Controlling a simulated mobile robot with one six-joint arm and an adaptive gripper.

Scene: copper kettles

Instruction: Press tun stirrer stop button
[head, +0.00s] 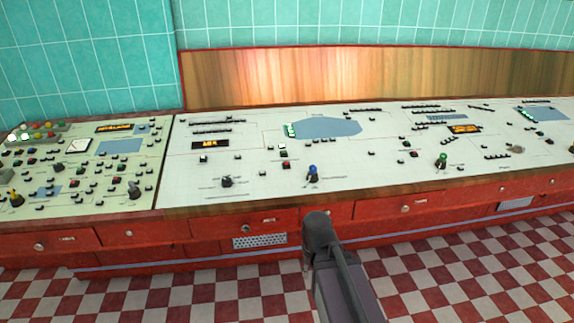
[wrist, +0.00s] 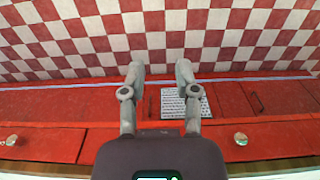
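A long pale control panel (head: 250,185) slopes along the wall, covered with small buttons, levers and displays. Its labels are too small to read, so I cannot tell which button is the tun stirrer stop. A small red button (head: 286,165) sits left of a blue-knobbed lever (head: 313,172), with dark buttons around it. My gripper is in front of the red cabinet, mostly hidden behind my arm in the head view. In the wrist view my gripper (wrist: 160,72) is open and empty, its two fingers apart, with the floor and cabinet front beyond them.
Red drawers with round knobs (head: 247,229) and a vent grille (head: 259,241) run below the panel's wooden front edge. A green-knobbed lever (head: 441,161) stands up at the right. A second panel (head: 100,205) adjoins at the left. The checkered floor (head: 200,295) in front is clear.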

